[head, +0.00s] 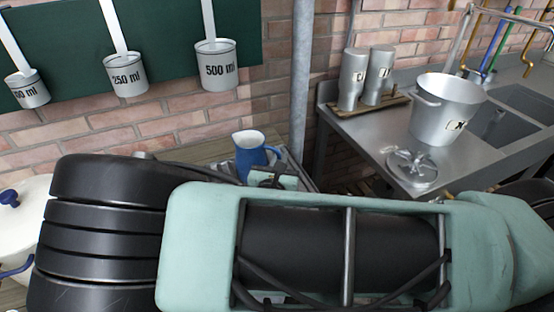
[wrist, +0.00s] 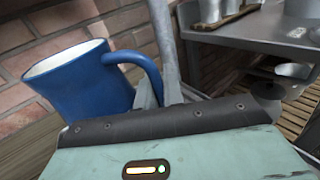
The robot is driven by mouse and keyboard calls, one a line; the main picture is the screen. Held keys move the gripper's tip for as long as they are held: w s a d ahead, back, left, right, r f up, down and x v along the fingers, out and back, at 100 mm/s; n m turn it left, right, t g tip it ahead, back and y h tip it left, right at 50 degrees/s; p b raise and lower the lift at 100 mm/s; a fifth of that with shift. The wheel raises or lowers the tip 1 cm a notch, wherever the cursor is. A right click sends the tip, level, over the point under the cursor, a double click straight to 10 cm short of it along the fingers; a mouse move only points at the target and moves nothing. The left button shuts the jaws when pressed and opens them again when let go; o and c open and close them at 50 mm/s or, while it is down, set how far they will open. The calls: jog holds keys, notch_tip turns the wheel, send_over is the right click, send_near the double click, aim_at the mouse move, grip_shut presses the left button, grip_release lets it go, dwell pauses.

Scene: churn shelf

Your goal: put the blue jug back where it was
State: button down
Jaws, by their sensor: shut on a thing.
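The blue jug (head: 252,155) with a white inside is upright or slightly tilted beyond my arm in the head view. In the wrist view the blue jug (wrist: 85,85) fills the left side, with its handle curving right and down to my fingers. My gripper (wrist: 162,95) is shut on the handle. In the head view my gripper (head: 270,178) shows only in part, just right of and below the jug. The jug's base is hidden in both views, so I cannot tell whether it touches the wooden surface (wrist: 30,145).
Measuring cups, including the 500 ml one (head: 217,67), hang on a green board at the left. A grey pole (head: 300,80) stands behind the jug. At the right, a metal counter (head: 375,135) holds a bucket (head: 446,108), two canisters and a lid. A white pot (head: 30,225) is far left.

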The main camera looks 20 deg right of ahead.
jog(key=shift+f, duration=0.6)
jog(key=shift+f, duration=0.15)
jog(key=c, duration=1.5)
grip_release()
